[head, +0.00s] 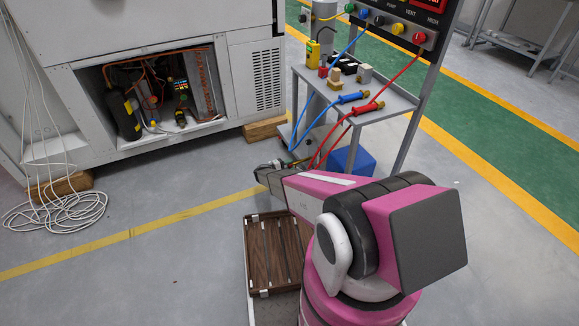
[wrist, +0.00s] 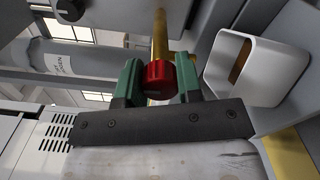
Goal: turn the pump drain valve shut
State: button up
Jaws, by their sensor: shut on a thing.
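In the wrist view a ribbed red knob (wrist: 159,80), which looks like the drain valve's handle, sits on a brass pipe (wrist: 160,38). My gripper (wrist: 160,70) has its two green fingers on either side of the knob, closed on it. The knob's turn angle and the valve body cannot be made out. In the head view my arm reaches toward the foot of the grey trolley (head: 379,111); the fingers and the knob are not clearly visible there.
The trolley carries red and blue hoses (head: 371,107) that hang down near my arm. A blue box (head: 352,160) stands on the floor beneath. An open-fronted cabinet (head: 240,75) is at left, with coiled white cable (head: 62,212) on the floor. A white open-fronted part (wrist: 285,75) is close right of the knob.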

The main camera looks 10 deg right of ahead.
jog(key=shift+m, duration=0.6)
jog(key=o, duration=0.9)
jog(key=shift+o, duration=0.2)
jog(key=v, duration=1.1)
